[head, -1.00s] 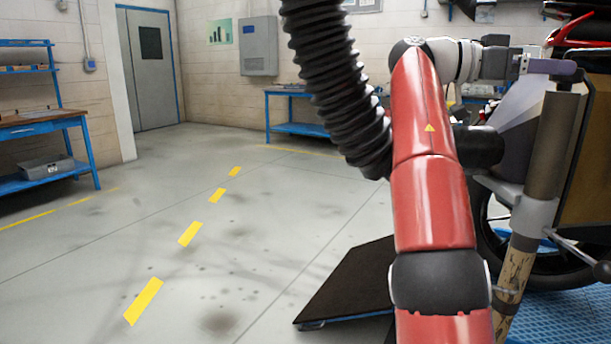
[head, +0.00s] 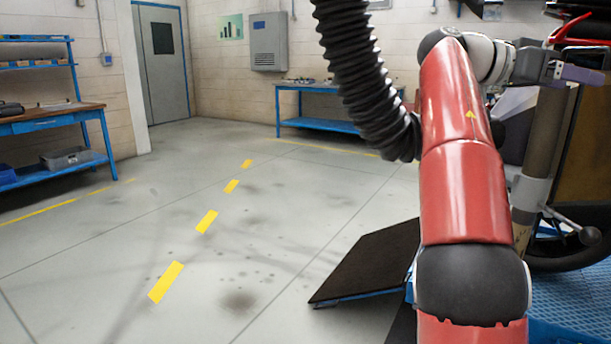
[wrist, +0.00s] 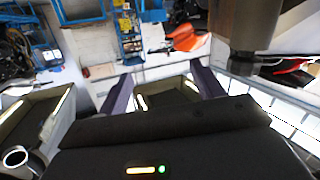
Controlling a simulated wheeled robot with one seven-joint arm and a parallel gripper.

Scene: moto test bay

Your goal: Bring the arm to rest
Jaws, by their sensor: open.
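My red arm (head: 465,190) rises from the bottom of the head view and bends right at its top. My gripper (head: 582,74) is at the upper right of the head view, in front of a brown post (head: 548,140). In the wrist view my gripper (wrist: 163,86) shows two purple fingers spread apart with nothing between them. A brown cylinder (wrist: 245,25) stands close to the right finger in that view. Whether the fingers touch anything cannot be told.
A black corrugated hose (head: 355,60) hangs close left of my arm. A black ramp (head: 370,262) lies on the floor beside it. A wheel (head: 570,258) is at the right. Blue workbenches (head: 62,122) stand at the left and back (head: 325,88). The floor at left is clear.

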